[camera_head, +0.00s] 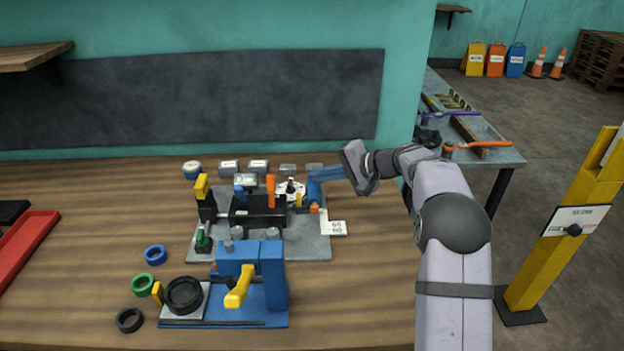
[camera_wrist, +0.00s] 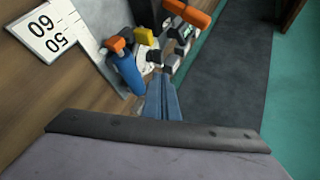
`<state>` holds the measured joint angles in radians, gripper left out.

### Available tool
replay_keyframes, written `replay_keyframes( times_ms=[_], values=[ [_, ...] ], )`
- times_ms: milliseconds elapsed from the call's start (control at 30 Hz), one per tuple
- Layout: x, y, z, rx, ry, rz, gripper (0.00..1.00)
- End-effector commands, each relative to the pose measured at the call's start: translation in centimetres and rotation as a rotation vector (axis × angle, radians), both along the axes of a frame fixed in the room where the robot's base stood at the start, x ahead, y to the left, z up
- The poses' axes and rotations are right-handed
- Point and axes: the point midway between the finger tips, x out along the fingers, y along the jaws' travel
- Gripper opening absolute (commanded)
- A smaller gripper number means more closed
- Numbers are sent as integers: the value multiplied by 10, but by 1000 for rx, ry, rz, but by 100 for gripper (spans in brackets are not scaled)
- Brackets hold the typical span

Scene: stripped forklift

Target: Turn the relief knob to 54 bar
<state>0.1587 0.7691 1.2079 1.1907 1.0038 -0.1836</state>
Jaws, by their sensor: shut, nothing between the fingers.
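A black knob (camera_head: 290,186) stands on a round white dial (camera_head: 282,193) at the back right of the grey plate. I take it for the relief knob; its setting is too small to read. In the wrist view, part of the white dial (camera_wrist: 148,78) shows just beyond my fingertips, partly hidden. My gripper (camera_head: 312,174) comes in from the right, its blue fingers shut and empty, apart from the knob or touching it, I cannot tell which. The fingers also show in the wrist view (camera_wrist: 162,80). A white card (camera_wrist: 45,30) reads 50 and 60.
A blue cylinder (camera_head: 314,190) with an orange part stands close to my fingers. An orange lever (camera_head: 271,190) and a yellow part (camera_head: 299,200) crowd the dial. A blue press-like fixture (camera_head: 272,272) stands in front. The bench at right front is clear.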

Motion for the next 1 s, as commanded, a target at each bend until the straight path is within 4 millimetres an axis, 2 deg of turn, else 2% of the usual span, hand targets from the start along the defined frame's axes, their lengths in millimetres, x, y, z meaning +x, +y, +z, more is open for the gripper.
replay_keyframes(
  times_ms=[167, 267, 333, 400, 467, 500, 600, 700, 833, 1000],
  values=[
    [-4, 28, 46, -2, -18, 44, 0],
    [-11, 53, 83, -3, -32, 83, 0],
    [-20, 70, 102, -27, -33, 123, 0],
    [-32, 81, 112, -91, -32, 165, 0],
    [-41, 81, 111, -198, -41, 204, 0],
    [-44, 72, 94, -273, -50, 220, 0],
    [-45, 47, 64, -436, -82, 251, 0],
    [-41, 27, 47, -559, -119, 280, 0],
    [-32, 12, 43, -659, -178, 302, 0],
    [-30, 12, 43, -669, -196, 309, 0]
  ],
)
